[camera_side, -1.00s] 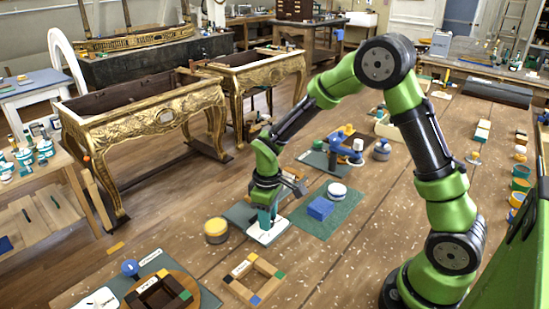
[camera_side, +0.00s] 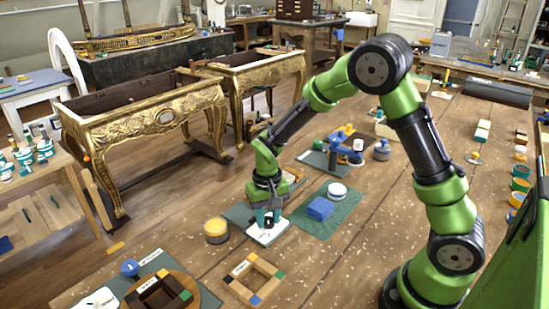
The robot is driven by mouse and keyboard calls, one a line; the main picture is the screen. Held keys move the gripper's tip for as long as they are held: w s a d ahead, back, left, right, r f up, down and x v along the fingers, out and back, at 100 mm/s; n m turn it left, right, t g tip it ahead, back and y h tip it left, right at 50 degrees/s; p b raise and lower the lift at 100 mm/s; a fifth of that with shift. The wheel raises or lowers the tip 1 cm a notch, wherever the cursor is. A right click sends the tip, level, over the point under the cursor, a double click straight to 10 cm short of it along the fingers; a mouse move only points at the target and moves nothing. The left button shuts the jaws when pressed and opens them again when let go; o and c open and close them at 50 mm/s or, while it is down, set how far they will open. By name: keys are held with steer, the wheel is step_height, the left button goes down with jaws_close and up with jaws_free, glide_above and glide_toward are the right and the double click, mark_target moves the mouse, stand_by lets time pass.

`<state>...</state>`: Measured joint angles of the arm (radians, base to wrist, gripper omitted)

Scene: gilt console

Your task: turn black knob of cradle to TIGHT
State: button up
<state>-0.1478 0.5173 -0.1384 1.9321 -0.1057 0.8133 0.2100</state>
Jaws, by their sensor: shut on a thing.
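My gripper (camera_side: 268,220) points straight down, with teal fingers. It is shut on a small black knob (camera_side: 268,222), which shows as a dark patch between the fingers. The knob sits above a white plate (camera_side: 264,239), which I take to be part of the cradle. The plate lies on the table by a grey-green mat (camera_side: 237,214). The fingers hide most of the knob. Any TIGHT mark and the knob's pointing direction are too small to read.
A yellow-topped round tin (camera_side: 216,231) stands just left of the plate. A blue block (camera_side: 320,208) and a white-lidded round pot (camera_side: 337,190) stand on a green mat to the right. A square wooden frame (camera_side: 241,270) lies in front. A blue fixture (camera_side: 345,150) stands behind.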

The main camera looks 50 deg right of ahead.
mark_target(268, 220)
steer(key=shift+m, duration=0.4)
steer(key=o, duration=1)
steer(key=shift+o, duration=0.2)
steer(key=shift+r, duration=0.1)
step_height(268, 220, up, 17)
steer(key=shift+w, duration=0.1)
steer(key=s+a+r+n+t+y, duration=0.1)
steer(key=s+r+t, duration=0.1)
steer(key=s, duration=0.6)
steer(key=s+a+r+n+t+y, duration=0.1)
steer(key=s+r+t, duration=0.2)
steer(key=s+t, duration=0.2)
steer(key=s, duration=0.3)
